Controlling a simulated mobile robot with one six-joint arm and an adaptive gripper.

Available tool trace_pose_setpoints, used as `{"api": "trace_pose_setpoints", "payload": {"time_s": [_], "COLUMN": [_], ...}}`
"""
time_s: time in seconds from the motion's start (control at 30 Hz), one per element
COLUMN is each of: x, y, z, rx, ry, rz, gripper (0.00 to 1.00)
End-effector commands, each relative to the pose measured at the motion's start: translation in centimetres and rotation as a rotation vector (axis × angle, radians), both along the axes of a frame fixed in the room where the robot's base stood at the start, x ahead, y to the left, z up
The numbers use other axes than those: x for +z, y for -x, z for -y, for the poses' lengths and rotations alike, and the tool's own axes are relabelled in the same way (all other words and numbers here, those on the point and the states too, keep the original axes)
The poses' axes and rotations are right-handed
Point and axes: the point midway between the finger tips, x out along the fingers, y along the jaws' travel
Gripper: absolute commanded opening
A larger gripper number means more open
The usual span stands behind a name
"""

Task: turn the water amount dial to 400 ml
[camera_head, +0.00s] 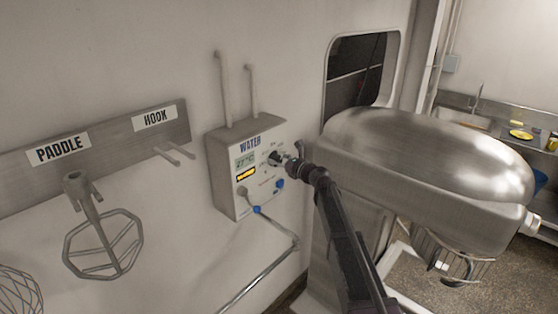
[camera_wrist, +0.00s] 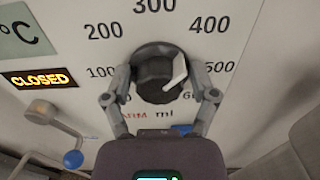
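The water amount dial (camera_wrist: 150,88) is a round black knob with a white pointer on the water panel (camera_head: 228,188). The pointer lies on the dial's right side, roughly towards the stretch between 400 and 500; its exact reading is hard to tell. Numbers from 100 to 600 ring the dial, with 400 at the upper right. My gripper (camera_wrist: 161,80) is open, one finger on each side of the dial. I cannot tell whether either finger touches it. In the head view my gripper (camera_head: 293,160) is at the panel front and the dial (camera_head: 275,158) is partly visible beside it.
A lit CLOSED display (camera_wrist: 40,77) and a blue-tipped lever (camera_wrist: 73,158) are left of and below the dial. A large steel mixer (camera_head: 430,165) stands close to my arm on the right. A paddle (camera_head: 100,235) hangs on the wall at left.

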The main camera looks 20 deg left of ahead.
Motion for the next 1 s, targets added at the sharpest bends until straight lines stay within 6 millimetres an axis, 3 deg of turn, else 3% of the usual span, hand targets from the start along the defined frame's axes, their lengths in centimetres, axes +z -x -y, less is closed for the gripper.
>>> {"api": "trace_pose_setpoints", "payload": {"time_s": [0.57, 0.77, 1.0], "x": [-0.1, -0.1, -0.1], "y": [0.3, 1.0, 2.4], "z": [0.5, 2.1, 5.4], "rx": [0.0, -0.001, -0.002], "ry": [0.003, 0.003, 0.003], "rz": [0.001, 0.001, 0.001], "gripper": [0.92, 0.92, 0.92]}}
